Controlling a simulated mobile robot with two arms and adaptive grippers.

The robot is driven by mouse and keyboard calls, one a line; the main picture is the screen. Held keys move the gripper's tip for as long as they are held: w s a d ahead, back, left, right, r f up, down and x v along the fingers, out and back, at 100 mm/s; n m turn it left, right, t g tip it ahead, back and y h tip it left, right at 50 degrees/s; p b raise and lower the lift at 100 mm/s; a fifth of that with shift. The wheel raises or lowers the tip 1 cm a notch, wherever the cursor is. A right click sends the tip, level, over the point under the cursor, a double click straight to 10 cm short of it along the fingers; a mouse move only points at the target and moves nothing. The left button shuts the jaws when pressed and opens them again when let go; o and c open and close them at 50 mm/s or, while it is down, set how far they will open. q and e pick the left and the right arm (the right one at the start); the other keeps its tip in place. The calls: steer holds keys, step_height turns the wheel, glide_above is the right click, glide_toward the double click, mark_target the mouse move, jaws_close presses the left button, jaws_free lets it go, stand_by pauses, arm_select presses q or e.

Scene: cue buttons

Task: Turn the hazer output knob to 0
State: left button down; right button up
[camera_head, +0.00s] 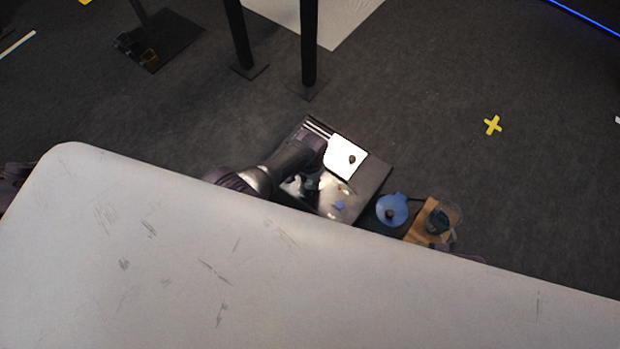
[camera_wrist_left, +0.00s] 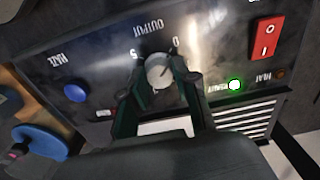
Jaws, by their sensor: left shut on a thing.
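The hazer (camera_head: 372,182) is a dark metal box beyond the pale surface's edge in the head view. In the left wrist view its panel (camera_wrist_left: 215,50) shows upside down. The round silver output knob (camera_wrist_left: 158,72) sits under the OUTPUT label, between the marks 5 and 0. A thin dark line shows at the knob's edge on the side of the 0; I cannot tell surely whether it is the knob's pointer. My left gripper (camera_wrist_left: 158,88) is shut on the knob, one dark finger on each side. It also shows small and dark in the head view (camera_head: 311,186).
The panel has a blue button (camera_wrist_left: 75,93), a lit green lamp (camera_wrist_left: 235,85) and a red switch (camera_wrist_left: 267,37). A pale surface (camera_head: 200,260) fills the foreground.

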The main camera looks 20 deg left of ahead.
arm_select(q)
steer(key=c, duration=0.9)
jaws_free()
steer(key=shift+o, duration=0.2)
step_height(320, 180, up, 12)
